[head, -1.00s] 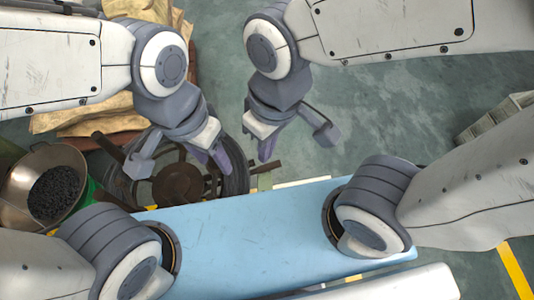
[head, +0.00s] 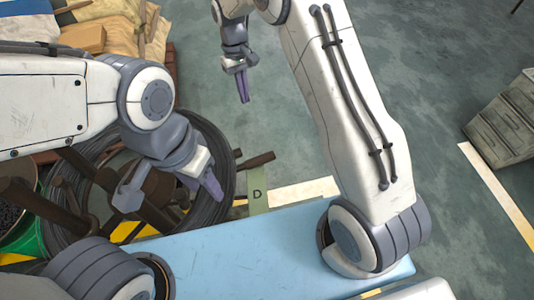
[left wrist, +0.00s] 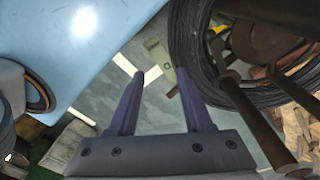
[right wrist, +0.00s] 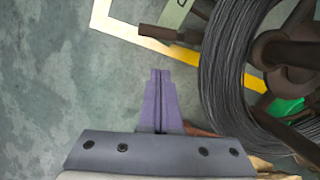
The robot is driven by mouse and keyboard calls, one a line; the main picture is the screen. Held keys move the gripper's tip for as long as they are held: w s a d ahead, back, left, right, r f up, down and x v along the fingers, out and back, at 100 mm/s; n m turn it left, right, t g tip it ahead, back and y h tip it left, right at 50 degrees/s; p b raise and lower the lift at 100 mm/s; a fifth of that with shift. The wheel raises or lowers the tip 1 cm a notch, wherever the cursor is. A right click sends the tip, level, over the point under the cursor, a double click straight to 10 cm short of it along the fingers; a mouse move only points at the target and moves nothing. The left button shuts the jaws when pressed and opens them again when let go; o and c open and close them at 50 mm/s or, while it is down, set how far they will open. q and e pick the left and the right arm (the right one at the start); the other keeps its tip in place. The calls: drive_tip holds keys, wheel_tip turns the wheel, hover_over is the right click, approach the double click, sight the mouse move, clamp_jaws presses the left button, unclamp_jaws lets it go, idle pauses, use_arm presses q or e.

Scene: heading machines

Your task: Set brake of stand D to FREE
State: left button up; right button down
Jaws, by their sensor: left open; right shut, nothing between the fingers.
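A stand carries a dark wire coil (head: 228,150) at the left of the head view; brown arms stick out from it. A green plate (head: 257,197) marked D lies at the coil's right edge; it also shows in the left wrist view (left wrist: 158,54). A short brown bar (head: 255,160) points right from the coil above the plate; it also shows in the right wrist view (right wrist: 155,34). Its brake setting cannot be read. My left gripper (head: 213,187) is open and empty over the coil's right part. My right gripper (head: 244,96) is shut and empty over floor, apart from the bar.
Sacks and a cardboard box (head: 82,38) lie at the back left. A green container (head: 28,240) with dark pieces stands at the left edge. A grey drawer cabinet (head: 505,120) stands at the right. The floor (head: 430,90) between is clear, with pale and yellow lines.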

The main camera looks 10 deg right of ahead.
use_arm(q)
wheel_tip(320, 180, down, 6)
drive_tip(key=b, duration=0.3)
drive_tip(key=shift+b, duration=0.35)
use_arm(e)
drive_tip(key=w+d+f, duration=0.2)
drive_tip(key=f, duration=0.4)
drive_tip(key=w+d+f+m, duration=0.1)
drive_tip(key=w+d+f, duration=0.1)
drive_tip(key=f, duration=0.5)
drive_tip(key=shift+d+f+g, duration=0.25)
drive_tip(key=shift+d+g, duration=0.15)
drive_tip(key=shift+d, duration=0.3)
use_arm(q)
drive_tip(key=shift+f+b, duration=0.5)
use_arm(e)
drive_tip(key=s+d+f, duration=0.1)
drive_tip(key=s+f, duration=0.5)
drive_tip(key=f, duration=0.4)
drive_tip(key=shift+s+f, duration=0.2)
drive_tip(key=shift+f, duration=0.1)
drive_tip(key=shift+s, duration=0.1)
